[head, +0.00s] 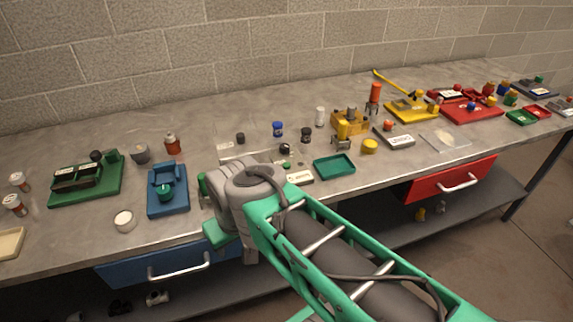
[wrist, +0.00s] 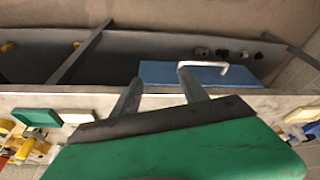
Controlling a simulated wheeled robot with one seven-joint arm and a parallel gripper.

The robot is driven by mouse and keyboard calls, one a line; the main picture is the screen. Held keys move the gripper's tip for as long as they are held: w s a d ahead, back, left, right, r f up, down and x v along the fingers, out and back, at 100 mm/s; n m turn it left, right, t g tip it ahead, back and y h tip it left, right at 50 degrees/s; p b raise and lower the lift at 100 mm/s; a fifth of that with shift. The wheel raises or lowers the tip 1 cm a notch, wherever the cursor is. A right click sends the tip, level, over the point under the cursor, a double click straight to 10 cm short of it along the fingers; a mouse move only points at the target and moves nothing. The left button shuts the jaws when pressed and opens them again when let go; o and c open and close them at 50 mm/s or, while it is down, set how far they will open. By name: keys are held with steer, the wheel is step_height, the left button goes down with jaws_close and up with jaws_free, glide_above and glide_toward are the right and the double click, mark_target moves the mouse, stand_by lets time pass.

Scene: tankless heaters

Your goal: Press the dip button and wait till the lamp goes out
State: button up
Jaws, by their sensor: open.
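I cannot tell for certain which part is the dip button, and I see no lamp clearly lit. A blue device (head: 180,203) with a green round part (head: 164,192) stands near the bench's front edge, left of my arm. A green device (head: 112,172) with dark blocks and a black knob stands further left. My gripper (wrist: 158,80) is open, with nothing between its fingers in the wrist view. In that view its fingers overlap the blue drawer (wrist: 160,72) below the bench edge. In the head view the fingertips cannot be made out, and my arm covers part of the bench.
The blue drawer (head: 150,268) with a white handle and a red drawer (head: 440,182) are set under the bench (head: 90,140). A teal tray (head: 334,167), small bottles and blocks stand right of my wrist. Yellow (head: 412,112) and red (head: 470,113) devices stand further right.

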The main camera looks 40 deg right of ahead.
steer(key=shift+c, duration=0.4)
jaws_close()
stand_by(1.2)
